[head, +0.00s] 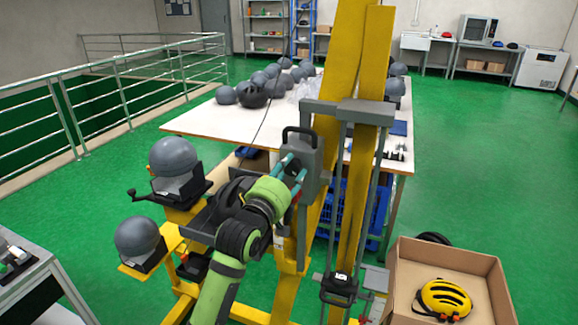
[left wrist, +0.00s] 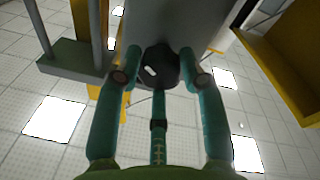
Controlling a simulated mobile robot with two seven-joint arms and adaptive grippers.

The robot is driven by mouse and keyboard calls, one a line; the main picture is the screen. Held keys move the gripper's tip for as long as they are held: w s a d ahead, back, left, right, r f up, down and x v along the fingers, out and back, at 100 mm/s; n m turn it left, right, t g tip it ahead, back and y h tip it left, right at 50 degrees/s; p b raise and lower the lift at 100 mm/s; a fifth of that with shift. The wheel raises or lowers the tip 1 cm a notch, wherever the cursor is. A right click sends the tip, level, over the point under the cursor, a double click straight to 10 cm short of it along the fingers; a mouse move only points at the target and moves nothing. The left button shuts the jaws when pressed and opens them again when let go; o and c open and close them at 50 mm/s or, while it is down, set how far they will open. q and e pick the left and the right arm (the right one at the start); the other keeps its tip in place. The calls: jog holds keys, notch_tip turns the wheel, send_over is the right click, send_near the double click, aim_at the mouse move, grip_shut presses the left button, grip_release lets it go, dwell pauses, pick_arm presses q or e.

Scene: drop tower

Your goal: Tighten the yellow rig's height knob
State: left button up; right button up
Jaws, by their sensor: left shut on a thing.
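The yellow rig (head: 344,90) rises as a tall tower in the middle of the head view. A grey carriage (head: 318,158) with a black handle on top sits on its side. The height knob (left wrist: 160,66), dark and round with a small white mark, shows in the left wrist view against the grey carriage. My left gripper (head: 294,170) reaches the carriage from below left. In the head view the knob is hidden by the fingers. My right gripper is out of view.
Grey headforms (head: 173,157) sit on yellow supports left of the tower. A cardboard box (head: 400,290) holding a yellow helmet (head: 444,298) stands at lower right. A white table (head: 205,122) with several headforms is behind. Green floor (head: 475,165) is clear at right.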

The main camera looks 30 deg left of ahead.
pick_arm(q)
jog(key=n+p, duration=0.1)
jog(key=n, duration=0.1)
jog(key=n+p, duration=0.1)
jog(key=n, duration=0.1)
jog(key=n+p, duration=0.1)
jog(key=shift+r+n+y, duration=0.3)
jog(key=shift+n+y, duration=0.1)
jog(key=shift+f+n+p, duration=0.1)
jog(key=shift+n+p, duration=0.7)
jog(key=shift+n, duration=0.4)
jog(key=shift+y, duration=0.3)
jog(key=o, duration=1.1)
jog(key=shift+o, duration=0.2)
jog(key=shift+f, duration=0.15)
jog(key=shift+s+d+f, duration=0.15)
jog(key=shift+s, duration=0.25)
jog(key=v, duration=1.1)
